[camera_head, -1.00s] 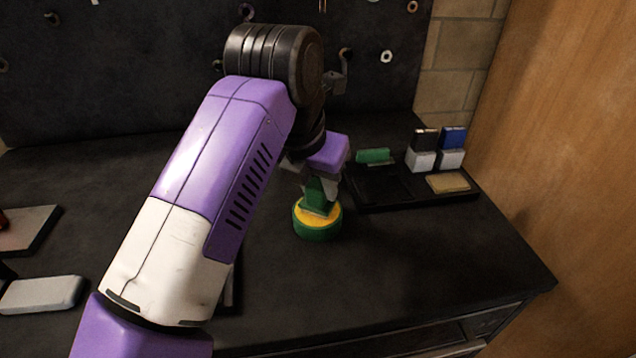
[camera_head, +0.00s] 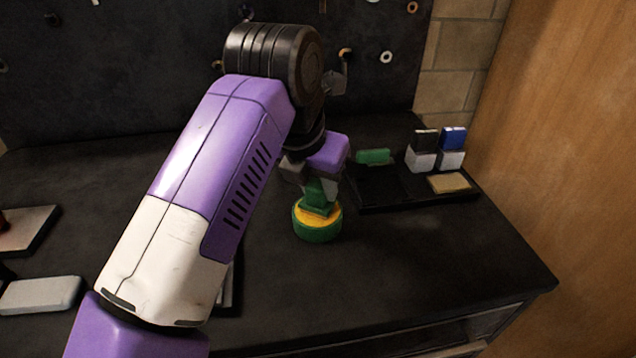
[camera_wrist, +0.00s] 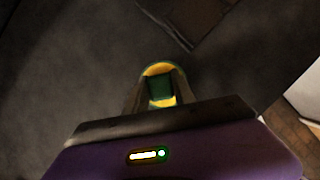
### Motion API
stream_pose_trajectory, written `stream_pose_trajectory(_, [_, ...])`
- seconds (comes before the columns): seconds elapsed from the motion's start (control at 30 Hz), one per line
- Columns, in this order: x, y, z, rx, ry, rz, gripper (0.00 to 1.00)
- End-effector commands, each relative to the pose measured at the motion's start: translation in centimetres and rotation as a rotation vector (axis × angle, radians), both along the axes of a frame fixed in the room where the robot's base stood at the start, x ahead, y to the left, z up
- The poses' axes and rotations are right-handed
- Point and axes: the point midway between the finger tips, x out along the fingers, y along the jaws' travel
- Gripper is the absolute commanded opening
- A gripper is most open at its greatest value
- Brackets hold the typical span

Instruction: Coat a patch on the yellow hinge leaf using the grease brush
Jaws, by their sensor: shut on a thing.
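My gripper (camera_head: 320,183) is shut on a green upright piece, which I take for the grease brush (camera_head: 318,204). Its lower end meets the yellow top of a round green pot-like thing (camera_head: 317,232) on the dark bench. I cannot tell whether the brush dips into it or only touches it. In the wrist view, the green piece (camera_wrist: 160,88) sits between my two fingers, with yellow beyond it. A flat yellowish plate (camera_head: 449,183), perhaps the yellow hinge leaf, lies in the black tray at right.
A grey block (camera_head: 40,294) and a pale plate (camera_head: 28,232) lie at left. The front right bench is clear.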

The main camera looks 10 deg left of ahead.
Motion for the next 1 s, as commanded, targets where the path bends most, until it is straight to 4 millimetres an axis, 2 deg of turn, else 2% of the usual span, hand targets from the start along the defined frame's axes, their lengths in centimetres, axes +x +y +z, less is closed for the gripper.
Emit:
stream_pose_trajectory(0.17, [-0.1,0.0,0.5,0.001,0.004,0.001,0.00])
stream_pose_trajectory(1.0, [0.0,0.0,6.7,0.000,0.001,0.001,0.00])
